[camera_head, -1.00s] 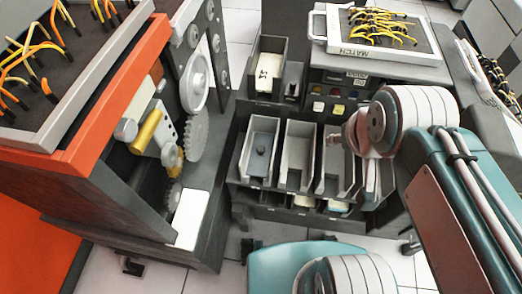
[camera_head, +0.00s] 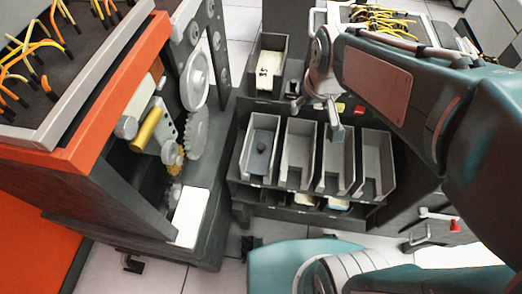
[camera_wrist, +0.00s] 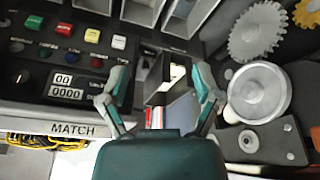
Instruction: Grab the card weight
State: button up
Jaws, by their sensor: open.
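The upper bin with cards (camera_head: 268,70) stands behind the trays. A control panel (camera_wrist: 70,50) with coloured buttons lies beside my gripper. The orange-framed machine (camera_head: 110,100) with gears (camera_head: 196,133) stands at left. Three other trays look empty.

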jog(key=w+a+f+n+g, duration=0.2)
jog(key=w+a+f, duration=0.5)
jog(key=f, duration=0.4)
jog(key=n+g, duration=0.1)
jog(key=n, duration=0.1)
send_over(261, 146)
notch_tip(261, 146, down, 12)
jog(key=f, duration=0.5)
jog(key=shift+w+a, duration=0.1)
jog(key=shift+a, duration=0.2)
jog(key=shift+d+f, duration=0.15)
jog(key=shift+f, duration=1.25)
jog(key=shift+d+f, duration=0.1)
jog(key=shift+f, duration=1.25)
grip_shut()
